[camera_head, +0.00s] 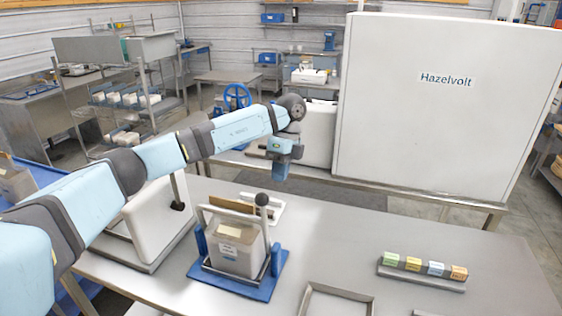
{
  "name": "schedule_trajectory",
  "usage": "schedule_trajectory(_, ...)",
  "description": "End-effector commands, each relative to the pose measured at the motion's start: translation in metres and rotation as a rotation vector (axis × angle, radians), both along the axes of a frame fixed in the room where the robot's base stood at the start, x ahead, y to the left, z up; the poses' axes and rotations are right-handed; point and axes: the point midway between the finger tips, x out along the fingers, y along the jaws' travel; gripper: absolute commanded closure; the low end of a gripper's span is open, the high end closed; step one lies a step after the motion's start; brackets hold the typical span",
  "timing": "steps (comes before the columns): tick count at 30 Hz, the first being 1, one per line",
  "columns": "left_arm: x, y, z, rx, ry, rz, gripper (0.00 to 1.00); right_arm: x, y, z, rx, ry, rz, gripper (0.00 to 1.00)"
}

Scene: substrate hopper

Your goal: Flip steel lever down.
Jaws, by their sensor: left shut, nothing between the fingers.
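A steel lever (266,228) with a dark round knob stands upright at the right side of a grey box (236,250) on a blue base (238,284). A second steel rod (174,188) with a dark knob hangs down at the white housing (158,218) on the left, its top hidden behind my arm. I cannot tell which of the two is the task's lever. My left gripper (280,177) is shut and empty, pointing down above and behind the upright knob, apart from it. My right gripper is not in view.
A rack of small coloured blocks (423,269) sits at the right of the steel table (335,245). An empty metal frame (337,291) lies at the front. A large white Hazelvolt cabinet (440,125) stands behind. The table between the grey box and the rack is clear.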

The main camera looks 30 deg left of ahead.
Motion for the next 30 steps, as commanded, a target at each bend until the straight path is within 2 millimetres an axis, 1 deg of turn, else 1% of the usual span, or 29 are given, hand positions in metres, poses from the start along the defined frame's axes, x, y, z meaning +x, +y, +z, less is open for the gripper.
schedule_trajectory(1, -0.005, 0.001, -0.010, 0.001, 0.006, 0.000, 1.00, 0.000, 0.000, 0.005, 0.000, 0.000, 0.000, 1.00)
schedule_trajectory(6, -0.016, 0.001, -0.042, 0.002, 0.004, 0.000, 1.00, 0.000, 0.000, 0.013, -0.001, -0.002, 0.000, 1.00)
schedule_trajectory(7, -0.022, 0.001, -0.040, 0.002, 0.002, -0.001, 1.00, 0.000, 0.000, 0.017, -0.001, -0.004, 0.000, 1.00)
schedule_trajectory(9, -0.033, 0.000, -0.041, 0.002, 0.001, -0.001, 1.00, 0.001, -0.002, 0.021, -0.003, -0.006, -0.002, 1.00)
schedule_trajectory(12, -0.044, 0.000, -0.043, 0.002, 0.001, -0.001, 1.00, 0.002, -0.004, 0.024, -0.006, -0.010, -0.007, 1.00)
schedule_trajectory(15, -0.051, -0.001, -0.045, 0.001, 0.001, 0.000, 1.00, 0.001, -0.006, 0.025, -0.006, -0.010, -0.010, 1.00)
schedule_trajectory(30, -0.054, 0.000, -0.047, 0.002, -0.005, 0.001, 1.00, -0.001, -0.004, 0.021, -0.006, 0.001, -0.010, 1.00)
